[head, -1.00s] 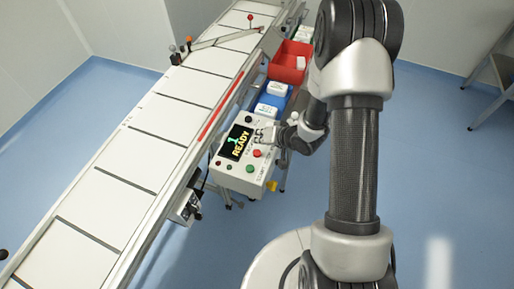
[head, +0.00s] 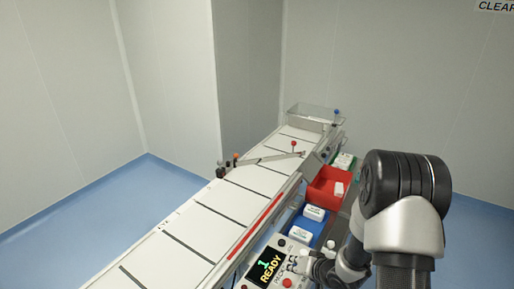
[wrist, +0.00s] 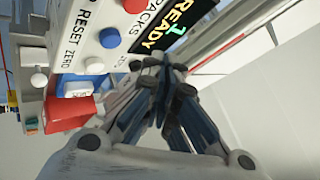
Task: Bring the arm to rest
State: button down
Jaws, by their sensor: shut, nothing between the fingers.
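My gripper (wrist: 165,70) is shut and empty in the wrist view, with its fingertips together close to the control panel. The panel (head: 259,284) shows at the bottom of the head view, with a screen (head: 269,265) reading "1" and "READY". I cannot tell whether the fingertips touch the panel. My arm fills the lower right of the head view, bent at the elbow, and the gripper is mostly hidden or cut off there.
A conveyor (head: 202,218) runs diagonally beside the panel. Beyond the panel stand a blue bin (head: 301,230) with white packs (head: 301,235), a red bin (head: 322,188) with a white item, and a green bin (head: 344,160). Blue floor (head: 70,225) is open at left.

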jog(key=s+d+r+n+h, duration=0.1)
jog(key=s+d+r+h, duration=0.2)
jog(key=r, duration=0.7)
jog(key=s+d+r+h, duration=0.2)
jog(key=d+r+h, duration=0.1)
jog(key=r, duration=0.7)
jog(key=s+a+r+g, duration=0.1)
jog(key=s+a+r, duration=0.1)
jog(key=s, duration=0.5)
jog(key=s+a+r+n+g+y+b, duration=0.1)
jog(key=s+a+r, duration=0.1)
jog(key=s, duration=0.6)
jog(key=s+a+r+n+g, duration=0.1)
jog(key=s+a+r, duration=0.2)
jog(key=s, duration=0.5)
jog(key=shift+r+y, duration=0.3)
jog(key=shift+r, duration=0.55)
